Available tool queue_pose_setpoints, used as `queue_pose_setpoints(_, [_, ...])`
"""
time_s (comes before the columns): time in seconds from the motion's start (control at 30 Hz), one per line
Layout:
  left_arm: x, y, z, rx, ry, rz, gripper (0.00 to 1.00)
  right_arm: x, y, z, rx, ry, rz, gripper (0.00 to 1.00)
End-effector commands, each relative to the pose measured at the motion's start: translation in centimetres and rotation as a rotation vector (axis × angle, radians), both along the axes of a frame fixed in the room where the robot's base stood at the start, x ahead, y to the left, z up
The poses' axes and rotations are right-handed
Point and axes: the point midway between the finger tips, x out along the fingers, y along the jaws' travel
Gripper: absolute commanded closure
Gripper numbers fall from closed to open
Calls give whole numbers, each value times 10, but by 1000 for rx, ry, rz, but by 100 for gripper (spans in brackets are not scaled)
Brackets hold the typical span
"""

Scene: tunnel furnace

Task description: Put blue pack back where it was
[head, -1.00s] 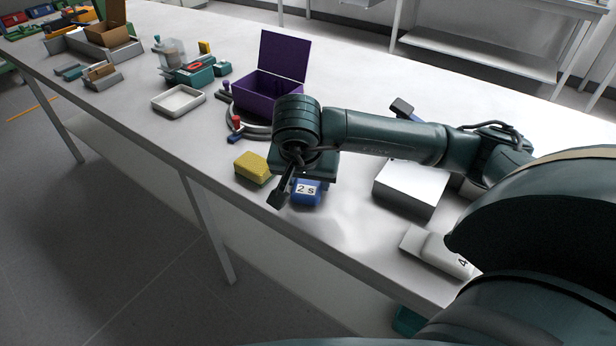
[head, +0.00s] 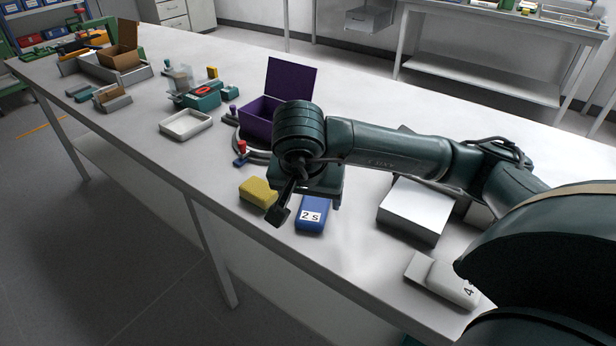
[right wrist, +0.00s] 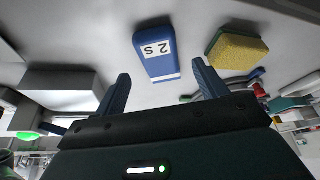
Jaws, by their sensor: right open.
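The blue pack (head: 313,226) with a white "2 s" label lies on the white table near its front edge. In the right wrist view the blue pack (right wrist: 160,70) shows ahead of and between the fingertips, with a gap to them. My right gripper (head: 306,207) is open and empty just above the pack, and its body hides the pack's far end in the head view. In the right wrist view both fingers of the gripper (right wrist: 163,85) are spread apart. My left gripper is not in view.
A yellow sponge-like block (head: 257,191) lies just left of the pack. Behind are an open purple box (head: 259,116) and a white tray (head: 186,125). To the right stand a white box (head: 414,209) and a pale pack marked 4 (head: 452,283). Bare table lies between.

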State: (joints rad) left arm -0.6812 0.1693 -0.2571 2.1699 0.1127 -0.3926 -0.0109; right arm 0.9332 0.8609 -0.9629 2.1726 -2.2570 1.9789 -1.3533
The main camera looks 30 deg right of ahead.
Motion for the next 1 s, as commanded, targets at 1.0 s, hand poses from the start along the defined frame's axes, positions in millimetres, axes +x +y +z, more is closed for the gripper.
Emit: queue_pose_setpoints(1.0, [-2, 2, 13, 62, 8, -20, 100, -21, 21, 72, -2, 0, -2, 28])
